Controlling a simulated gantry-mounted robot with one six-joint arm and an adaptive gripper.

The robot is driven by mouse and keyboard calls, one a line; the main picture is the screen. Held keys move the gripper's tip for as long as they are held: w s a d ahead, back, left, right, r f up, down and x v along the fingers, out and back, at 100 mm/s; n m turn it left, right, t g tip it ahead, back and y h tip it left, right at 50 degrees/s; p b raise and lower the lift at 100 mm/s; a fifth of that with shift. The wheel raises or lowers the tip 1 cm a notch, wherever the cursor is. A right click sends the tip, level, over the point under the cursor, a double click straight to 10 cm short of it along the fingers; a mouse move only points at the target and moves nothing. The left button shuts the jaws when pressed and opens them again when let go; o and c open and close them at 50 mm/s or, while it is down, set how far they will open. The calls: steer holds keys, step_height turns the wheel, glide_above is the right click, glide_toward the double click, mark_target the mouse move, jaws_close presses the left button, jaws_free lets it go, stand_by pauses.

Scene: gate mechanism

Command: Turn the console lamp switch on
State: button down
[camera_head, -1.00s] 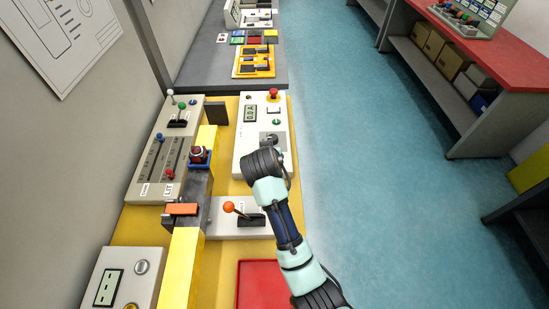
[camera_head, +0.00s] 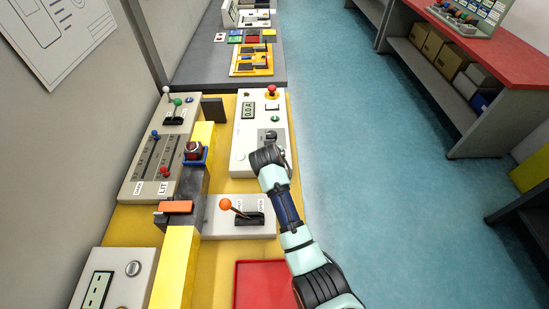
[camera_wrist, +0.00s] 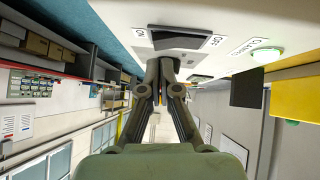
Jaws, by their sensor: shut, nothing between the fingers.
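A white console (camera_head: 244,150) stands on the yellow bench. It carries a small display, a red knob and a grey plate (camera_head: 264,135) near my arm's end. In the wrist view, a black rocker-like switch (camera_wrist: 178,40) is set in the white panel, with ON and OFF labels at its two sides. My gripper (camera_wrist: 163,62) is shut and empty, its fingertips just below the switch in the picture. I cannot tell whether they touch it or which way it is set. In the head view my wrist hides the fingertips.
An orange-knobbed lever (camera_head: 226,204) stands on a white plate nearer, left of my arm. A red tray (camera_head: 262,285) lies in front. The blue floor at right is clear.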

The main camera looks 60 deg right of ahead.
steer(key=shift+f, duration=0.65)
steer(key=shift+s, duration=0.1)
steer(key=shift+s+d+f+p, duration=0.1)
steer(key=shift+f+p, duration=0.05)
steer(key=shift+p, duration=0.2)
steer(key=shift+f, duration=0.15)
steer(key=shift+w+a+r, duration=0.35)
steer(key=shift+w+a, duration=0.05)
steer(key=shift+w, duration=0.3)
